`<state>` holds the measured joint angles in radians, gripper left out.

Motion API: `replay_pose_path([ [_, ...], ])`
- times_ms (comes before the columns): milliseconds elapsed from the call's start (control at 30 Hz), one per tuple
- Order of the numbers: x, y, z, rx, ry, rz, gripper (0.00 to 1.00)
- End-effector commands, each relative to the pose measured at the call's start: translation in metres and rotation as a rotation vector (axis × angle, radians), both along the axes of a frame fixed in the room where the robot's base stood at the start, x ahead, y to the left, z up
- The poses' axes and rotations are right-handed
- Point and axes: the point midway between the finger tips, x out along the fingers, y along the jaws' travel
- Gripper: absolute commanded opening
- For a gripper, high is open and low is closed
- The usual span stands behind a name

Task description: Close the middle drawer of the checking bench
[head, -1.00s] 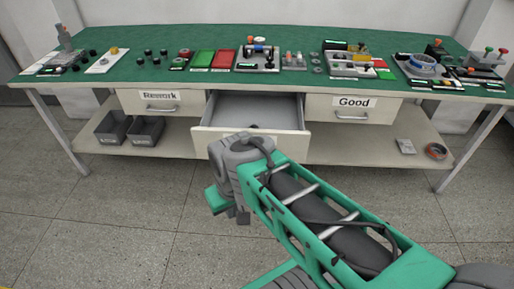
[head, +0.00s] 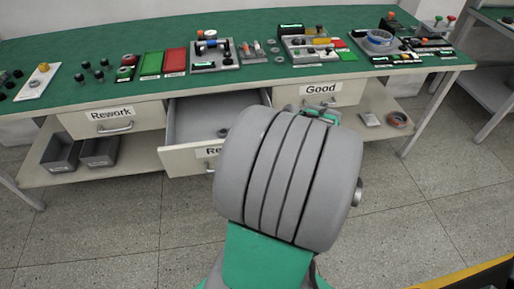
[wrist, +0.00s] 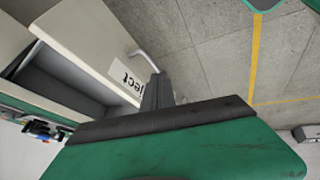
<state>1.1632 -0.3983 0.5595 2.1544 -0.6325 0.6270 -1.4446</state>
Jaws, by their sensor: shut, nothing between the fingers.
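The middle drawer (head: 184,163) of the checking bench is pulled out, between the shut drawers marked Rework and Good. Its inside (head: 198,118) shows, with a small dark object near its right side. My arm hides the right part of its front and most of its label. In the wrist view the cream drawer front (wrist: 100,45) has a label ending in "ject" and a bar handle (wrist: 144,61). My gripper (wrist: 157,92) is shut and empty, with its tips close by the handle and label. I cannot tell whether they touch.
The green bench top (head: 130,40) carries several fixtures and parts. The Rework drawer (head: 110,119) and Good drawer (head: 320,92) flank the open one. Two grey bins (head: 62,153) and a roll of tape (head: 398,119) lie on the lower shelf. The floor in front is clear.

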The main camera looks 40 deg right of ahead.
Motion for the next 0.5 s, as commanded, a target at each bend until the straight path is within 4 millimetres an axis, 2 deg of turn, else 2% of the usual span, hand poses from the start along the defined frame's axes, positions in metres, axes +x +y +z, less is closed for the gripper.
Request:
replay_pose_path([
  [33,-0.012,-0.021,0.002,-0.029,-0.047,0.014,0.0],
  [100,-0.023,-0.039,0.003,-0.078,-0.104,0.052,0.0],
  [200,-0.033,-0.054,0.004,-0.13,-0.151,0.083,0.0],
  [367,-0.028,-0.055,-0.005,-0.144,-0.165,0.102,0.0],
  [500,-0.013,-0.053,-0.026,-0.141,-0.163,0.104,0.0],
])
